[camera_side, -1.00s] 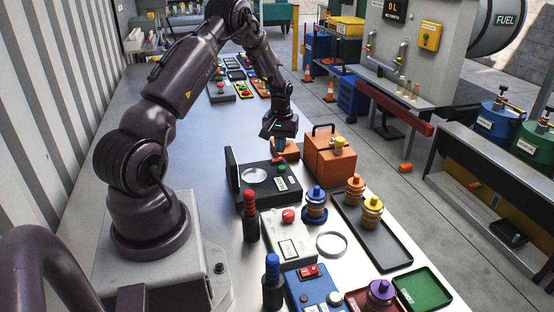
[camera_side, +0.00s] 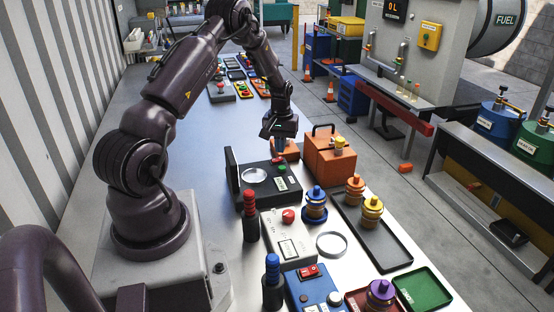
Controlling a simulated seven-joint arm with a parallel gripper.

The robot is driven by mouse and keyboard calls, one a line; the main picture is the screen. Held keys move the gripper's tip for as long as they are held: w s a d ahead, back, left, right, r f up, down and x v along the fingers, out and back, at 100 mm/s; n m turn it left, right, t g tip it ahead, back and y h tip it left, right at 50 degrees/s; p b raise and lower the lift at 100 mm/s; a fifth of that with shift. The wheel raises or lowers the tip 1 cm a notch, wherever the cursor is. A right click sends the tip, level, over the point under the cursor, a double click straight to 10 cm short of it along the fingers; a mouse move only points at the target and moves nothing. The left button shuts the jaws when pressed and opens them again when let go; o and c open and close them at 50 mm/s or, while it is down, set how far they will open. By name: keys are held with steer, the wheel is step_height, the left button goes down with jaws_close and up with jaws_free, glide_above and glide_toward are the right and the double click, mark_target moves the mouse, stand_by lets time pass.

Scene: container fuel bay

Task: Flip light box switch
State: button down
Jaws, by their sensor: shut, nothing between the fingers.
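A black box with a raised lid (camera_side: 256,191), which looks like the light box, stands on the bench in the middle of the view. Whether the fingertips touch the red part, I cannot tell. The position of the switch is too small to read.
An orange case (camera_side: 331,158) stands close to the right of my gripper. A grey control box (camera_side: 288,245), a blue box (camera_side: 315,290), red- and blue-topped bottles and a dark tray (camera_side: 385,245) crowd the near bench. The bench left of the black box is clear.

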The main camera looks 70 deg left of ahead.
mark_target(280, 158)
steer(key=shift+f, duration=1.3)
stand_by(0.6)
steer(key=shift+r, duration=3.55)
steer(key=shift+s+d+f+m+g+h, duration=0.15)
steer(key=shift+s+d+f, duration=0.1)
steer(key=shift+s+d, duration=0.25)
steer(key=shift+s+d+f+m+g+h, duration=0.15)
steer(key=shift+s+d+f, duration=0.05)
steer(key=shift+s+d, duration=0.25)
steer(key=s+d+r+m+t, duration=0.1)
steer(key=d+r+m, duration=0.2)
steer(key=d+r, duration=0.55)
steer(key=s+d+r+m, duration=0.2)
steer(key=d+r, duration=0.5)
steer(key=d, duration=0.2)
steer(key=s+d+r+m+t, duration=0.2)
steer(key=s+d+r+m, duration=0.1)
steer(key=d, duration=0.4)
steer(key=s+d+r+m+t, duration=0.3)
steer(key=s+d+r, duration=0.2)
steer(key=d+r, duration=0.1)
steer(key=shift+s+d, duration=0.25)
steer(key=shift+d, duration=0.65)
